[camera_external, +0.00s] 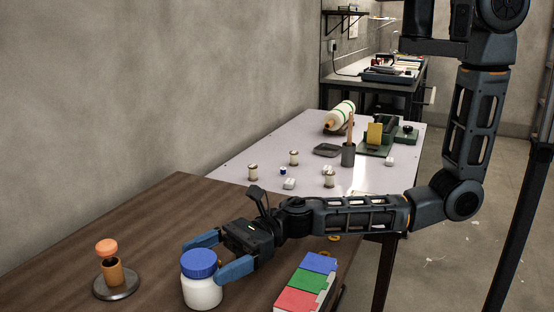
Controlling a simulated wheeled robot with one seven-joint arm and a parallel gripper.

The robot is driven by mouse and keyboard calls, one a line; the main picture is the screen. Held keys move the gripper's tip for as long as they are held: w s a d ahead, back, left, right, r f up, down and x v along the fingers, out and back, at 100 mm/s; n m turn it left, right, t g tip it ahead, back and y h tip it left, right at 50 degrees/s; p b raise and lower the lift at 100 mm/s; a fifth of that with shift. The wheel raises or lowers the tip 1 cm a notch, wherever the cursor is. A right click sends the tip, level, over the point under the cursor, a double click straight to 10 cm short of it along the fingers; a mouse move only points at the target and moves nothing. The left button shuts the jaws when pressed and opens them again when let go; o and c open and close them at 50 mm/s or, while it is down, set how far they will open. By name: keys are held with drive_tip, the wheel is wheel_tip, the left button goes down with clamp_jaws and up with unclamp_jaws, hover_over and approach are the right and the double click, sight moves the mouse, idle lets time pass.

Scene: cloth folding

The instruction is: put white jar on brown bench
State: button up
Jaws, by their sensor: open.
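The white jar (202,292) with a blue lid stands upright at the near part of the brown bench (150,222). My gripper (212,262) is open, with its blue fingers on either side of the jar near its lid. One finger reaches behind the lid at the left and the other lies along the jar's right side. Whether the fingers touch the jar I cannot tell. The jar's bottom is near the lower picture edge.
An orange-topped stamp on a round base (117,278) stands left of the jar. A red, green and blue box (306,284) lies right of it. Behind is a pale table (240,167) with spools, a pencil cup (348,154) and a roll (339,116). Bare bench lies at the left.

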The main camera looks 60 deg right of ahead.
drive_tip(key=v, duration=0.7)
drive_tip(key=shift+s+d+b, duration=0.15)
drive_tip(key=shift+d+b, duration=0.15)
drive_tip(key=shift+b, duration=0.1)
drive_tip(key=shift+s+d, duration=0.1)
drive_tip(key=shift+d, duration=0.05)
drive_tip(key=s+d+m+t, duration=0.2)
drive_tip(key=d+m, duration=0.1)
drive_tip(key=m, duration=0.1)
drive_tip(key=s+d+r+m+t+h, duration=0.1)
drive_tip(key=s+d+m+t, duration=0.1)
drive_tip(key=d+m, duration=0.1)
drive_tip(key=s+d+r+m+t, duration=0.1)
drive_tip(key=d+m, duration=0.3)
drive_tip(key=m, duration=0.1)
drive_tip(key=shift+s+t+h, duration=0.3)
drive_tip(key=shift+s+t, duration=0.1)
drive_tip(key=s+d+r+n+t+h, duration=0.1)
drive_tip(key=s+d+r+n+h, duration=0.2)
drive_tip(key=n, duration=1.4)
drive_tip(key=s+d+r+n+t+h, duration=0.1)
drive_tip(key=s+d+r+n+h, duration=0.2)
drive_tip(key=s+d+n+h, duration=0.9)
drive_tip(key=s+d+n, duration=0.3)
drive_tip(key=d+n, duration=0.1)
drive_tip(key=n, duration=0.1)
drive_tip(key=shift+s+d+r+n, duration=0.3)
drive_tip(key=shift+s+d+r, duration=0.05)
drive_tip(key=shift+s, duration=0.05)
